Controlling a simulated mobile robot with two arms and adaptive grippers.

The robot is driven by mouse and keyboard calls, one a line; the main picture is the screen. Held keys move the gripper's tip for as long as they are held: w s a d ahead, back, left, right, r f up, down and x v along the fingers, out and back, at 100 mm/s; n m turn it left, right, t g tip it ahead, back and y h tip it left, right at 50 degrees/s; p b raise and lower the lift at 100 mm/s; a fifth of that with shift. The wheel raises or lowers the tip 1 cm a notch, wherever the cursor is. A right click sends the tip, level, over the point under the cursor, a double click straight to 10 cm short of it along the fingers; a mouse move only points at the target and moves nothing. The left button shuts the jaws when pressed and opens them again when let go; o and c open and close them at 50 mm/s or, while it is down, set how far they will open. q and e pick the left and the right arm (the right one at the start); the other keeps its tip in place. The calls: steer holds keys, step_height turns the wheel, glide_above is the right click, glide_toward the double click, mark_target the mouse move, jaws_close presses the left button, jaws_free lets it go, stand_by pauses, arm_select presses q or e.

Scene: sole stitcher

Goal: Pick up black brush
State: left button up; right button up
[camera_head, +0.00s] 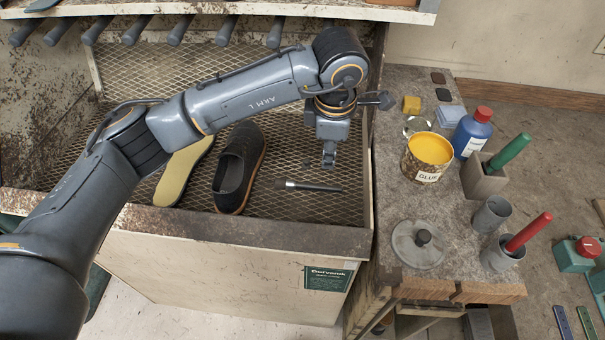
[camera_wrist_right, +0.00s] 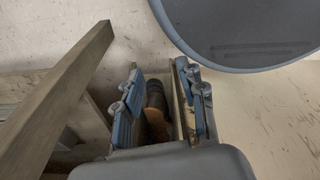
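A thin tool with a black handle and a pale metallic end, which looks like the black brush (camera_head: 312,186), lies on the mesh of the work tray in the head view. My left gripper (camera_head: 329,160) points down just above and beyond it, apart from it in the picture. Its fingers look close together, but they are too small to tell open from shut. My right gripper (camera_wrist_right: 163,108) shows in the right wrist view with its blue-backed fingers apart. A dark and orange-brown thing shows between them, and I cannot tell its depth.
A black shoe (camera_head: 239,167) and a yellow sole (camera_head: 184,170) lie left of the tool. The tray's raised front rim (camera_head: 250,234) is nearest me. The side bench holds a glue tin (camera_head: 428,157), a blue bottle (camera_head: 471,133) and a round lid (camera_head: 418,245).

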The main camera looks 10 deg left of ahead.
mark_target(326, 187)
arm_select(q)
step_height(326, 187, down, 6)
steer(key=shift+w+r+p, duration=0.1)
steer(key=shift+p, duration=0.55)
steer(key=shift+w+f, duration=0.15)
steer(key=shift+f, duration=0.25)
steer(key=shift+f+p, duration=0.55)
steer(key=shift+p, duration=0.05)
steer(key=f, duration=0.1)
steer(key=f+p, duration=0.1)
steer(key=f, duration=0.1)
steer(key=shift+w+f, duration=0.25)
steer(key=shift+f, duration=0.05)
steer(key=shift+w+f, duration=0.1)
steer(key=shift+f, duration=0.15)
jaws_close()
arm_select(e)
steer(key=shift+g, duration=0.3)
steer(key=s+r, duration=0.4)
